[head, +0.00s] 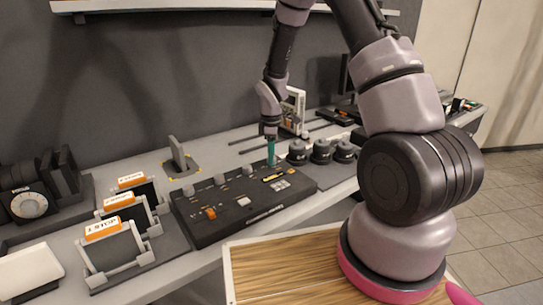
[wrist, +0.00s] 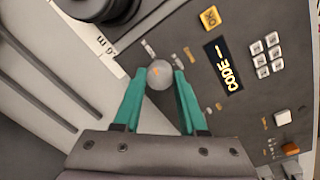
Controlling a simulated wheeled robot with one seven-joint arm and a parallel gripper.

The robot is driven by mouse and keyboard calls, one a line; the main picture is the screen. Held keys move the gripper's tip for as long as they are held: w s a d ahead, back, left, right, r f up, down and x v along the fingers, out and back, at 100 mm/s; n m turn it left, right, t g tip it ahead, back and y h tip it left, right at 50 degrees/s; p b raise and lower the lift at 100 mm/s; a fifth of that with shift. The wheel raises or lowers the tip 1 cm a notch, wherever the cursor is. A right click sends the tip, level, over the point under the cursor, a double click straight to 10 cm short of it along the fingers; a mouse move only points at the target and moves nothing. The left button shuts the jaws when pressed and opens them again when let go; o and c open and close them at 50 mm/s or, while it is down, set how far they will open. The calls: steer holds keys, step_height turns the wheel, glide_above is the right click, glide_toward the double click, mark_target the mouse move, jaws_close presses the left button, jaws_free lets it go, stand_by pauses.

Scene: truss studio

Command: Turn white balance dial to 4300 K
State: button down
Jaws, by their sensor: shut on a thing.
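A dark control panel (head: 222,205) lies on the bench with a row of small grey knobs along its back edge. My gripper (head: 271,161) points down at the right end of that row. I cannot read a temperature scale around the dial.
The panel also carries a yellow button (wrist: 210,18), several white buttons (wrist: 266,52) and an orange switch (head: 210,213). Several dark lenses (head: 321,150) stand close right of my gripper. Orange-labelled holders (head: 108,228) stand left, near a device with a white dial face (head: 29,205).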

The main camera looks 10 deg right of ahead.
steer(key=m, duration=1)
steer(key=shift+w+a+m, duration=0.1)
steer(key=shift+m, duration=0.2)
steer(key=shift+m+g, duration=0.3)
steer(key=shift+m, duration=1.6)
steer(key=shift+c, duration=2.3)
jaws_free()
step_height(320, 180, up, 11)
steer(key=shift+a, duration=0.2)
